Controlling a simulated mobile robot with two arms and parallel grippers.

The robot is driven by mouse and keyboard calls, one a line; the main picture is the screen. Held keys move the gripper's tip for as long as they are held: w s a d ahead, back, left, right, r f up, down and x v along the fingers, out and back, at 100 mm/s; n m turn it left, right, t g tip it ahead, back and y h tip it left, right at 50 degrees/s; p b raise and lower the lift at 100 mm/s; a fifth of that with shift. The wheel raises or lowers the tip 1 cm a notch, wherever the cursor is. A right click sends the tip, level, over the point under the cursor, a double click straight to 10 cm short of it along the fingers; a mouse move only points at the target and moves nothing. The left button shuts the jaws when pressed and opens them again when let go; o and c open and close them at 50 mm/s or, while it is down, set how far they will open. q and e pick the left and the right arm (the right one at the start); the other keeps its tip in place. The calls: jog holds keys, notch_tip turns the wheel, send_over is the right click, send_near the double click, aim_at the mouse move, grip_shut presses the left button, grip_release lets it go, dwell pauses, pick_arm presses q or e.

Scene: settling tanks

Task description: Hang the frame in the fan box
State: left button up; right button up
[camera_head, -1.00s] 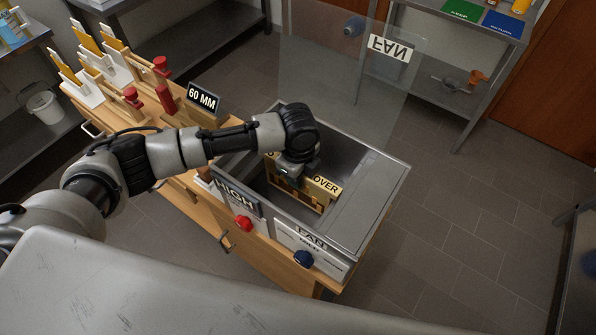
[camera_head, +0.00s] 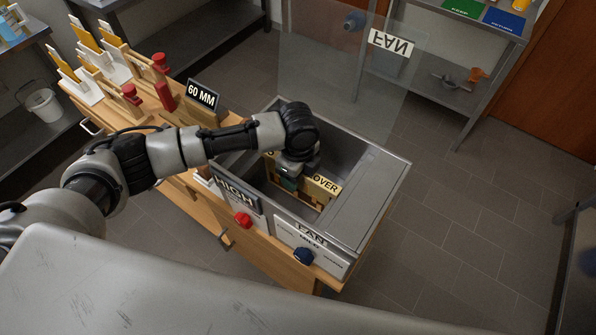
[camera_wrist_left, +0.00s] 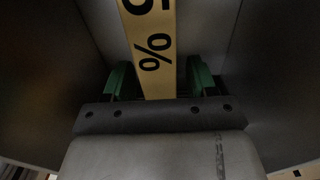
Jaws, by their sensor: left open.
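The fan box (camera_head: 385,205) is an open grey metal bin at the right end of the wooden bench. The frame (camera_head: 323,184) is inside it, a pale wooden piece whose top bar carries black lettering ending in "OVER". Its lower part is mostly hidden in the bin. My left gripper (camera_head: 290,183) reaches down into the box at the middle of the top bar. In the left wrist view the bar (camera_wrist_left: 155,60), marked "%", lies between the green fingers of the left gripper (camera_wrist_left: 157,82). They are open, with gaps at both sides. My right gripper is not in view.
A clear lid marked FAN (camera_head: 390,43) stands raised behind the box. Red (camera_head: 243,219) and blue (camera_head: 303,256) knobs are on its front. A "60 MM" sign (camera_head: 202,95) and wooden stands are left on the bench. Grey floor lies open to the right.

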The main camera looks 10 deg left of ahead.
pick_arm(q)
notch_tip(320, 180, up, 11)
jog(key=shift+f+b, duration=0.15)
jog(key=shift+b, duration=0.85)
